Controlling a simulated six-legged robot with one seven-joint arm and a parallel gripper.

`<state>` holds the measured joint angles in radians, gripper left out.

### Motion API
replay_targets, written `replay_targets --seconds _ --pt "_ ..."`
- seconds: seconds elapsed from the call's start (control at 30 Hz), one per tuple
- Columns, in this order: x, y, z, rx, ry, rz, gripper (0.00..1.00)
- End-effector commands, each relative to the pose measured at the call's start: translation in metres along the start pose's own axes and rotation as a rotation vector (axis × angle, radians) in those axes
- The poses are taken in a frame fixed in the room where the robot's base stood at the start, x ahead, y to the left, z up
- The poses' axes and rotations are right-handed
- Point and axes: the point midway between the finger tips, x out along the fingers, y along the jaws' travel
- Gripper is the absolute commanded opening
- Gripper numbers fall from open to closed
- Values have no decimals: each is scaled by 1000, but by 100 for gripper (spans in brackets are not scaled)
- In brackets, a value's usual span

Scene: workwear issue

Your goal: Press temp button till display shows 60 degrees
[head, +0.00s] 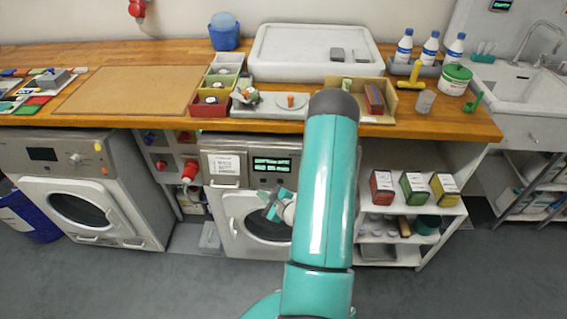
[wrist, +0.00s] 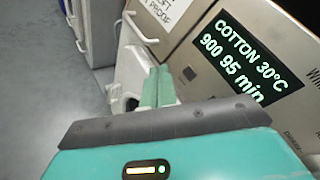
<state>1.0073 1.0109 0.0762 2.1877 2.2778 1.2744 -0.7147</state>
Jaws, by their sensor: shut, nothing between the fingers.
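The display (head: 271,165) is lit on the front panel of the middle washing machine (head: 240,231), under the wooden counter. My gripper (head: 271,207) is in front of the machine's round door, below the display. Its teal fingers (wrist: 157,83) are shut and empty, and show left of the display in the wrist view. I cannot make out the temp button; my arm covers the panel's right part in the head view.
A white notice (head: 224,165) is on the machine's drawer front. A second machine (head: 85,200) stands left, with a red-knobbed unit between. Open shelves with small boxes (head: 382,187) stand right. The counter (head: 160,120) overhangs the panel. Grey floor (head: 130,285) is clear in front.

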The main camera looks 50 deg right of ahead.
Motion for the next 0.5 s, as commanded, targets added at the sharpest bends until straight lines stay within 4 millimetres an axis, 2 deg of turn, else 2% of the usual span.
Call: replay_targets --seconds 0.5 --pt "-6 4 0 7 7 -2 0"
